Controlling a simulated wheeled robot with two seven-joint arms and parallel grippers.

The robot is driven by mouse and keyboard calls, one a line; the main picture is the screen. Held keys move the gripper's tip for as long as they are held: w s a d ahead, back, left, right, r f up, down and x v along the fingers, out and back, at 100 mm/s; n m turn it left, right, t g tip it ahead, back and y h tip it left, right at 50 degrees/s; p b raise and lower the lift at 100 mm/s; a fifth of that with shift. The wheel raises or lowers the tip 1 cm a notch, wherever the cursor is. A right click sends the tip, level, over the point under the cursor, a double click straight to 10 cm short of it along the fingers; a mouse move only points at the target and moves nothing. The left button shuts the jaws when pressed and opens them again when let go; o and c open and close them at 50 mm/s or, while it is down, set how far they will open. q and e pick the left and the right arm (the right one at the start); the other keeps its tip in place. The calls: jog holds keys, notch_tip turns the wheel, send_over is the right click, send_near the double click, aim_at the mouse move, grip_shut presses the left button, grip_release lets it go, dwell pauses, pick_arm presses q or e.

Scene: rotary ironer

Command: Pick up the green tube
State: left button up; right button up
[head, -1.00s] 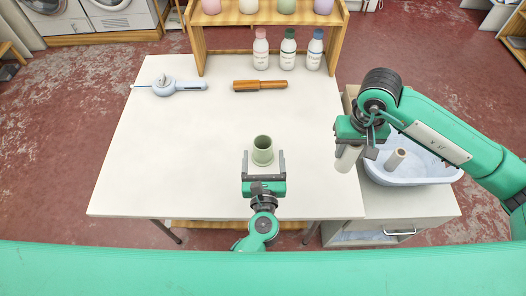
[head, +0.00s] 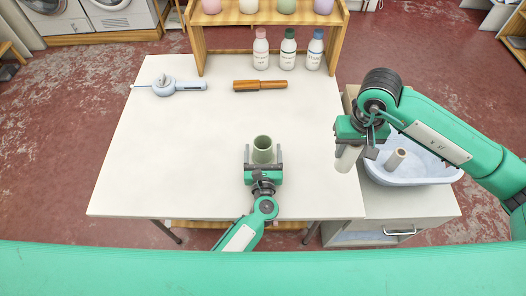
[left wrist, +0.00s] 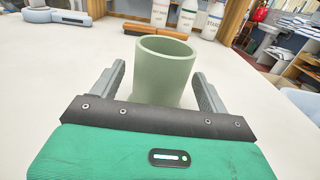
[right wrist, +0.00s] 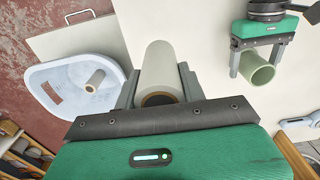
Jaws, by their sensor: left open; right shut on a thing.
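The green tube (head: 263,147) stands upright on the white table near its front edge. My left gripper (head: 263,160) is open with one finger on each side of the tube. In the left wrist view the green tube (left wrist: 164,70) stands between the two fingers, with a gap visible at the sides. It also shows in the right wrist view (right wrist: 257,70). My right gripper (head: 352,150) is shut on a pale grey tube (right wrist: 160,75), held tilted over the table's right edge beside the basin.
A pale blue basin (head: 425,172) with another pale tube (head: 396,158) in it sits on a cabinet at the right. A brown-handled tool (head: 260,86), a light blue device (head: 170,87) and three bottles (head: 288,50) are at the back.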

pick_arm(q)
jog(key=shift+w, duration=0.3)
jog(key=shift+c, duration=0.5)
jog(key=c, duration=0.9)
jog(key=shift+c, duration=0.3)
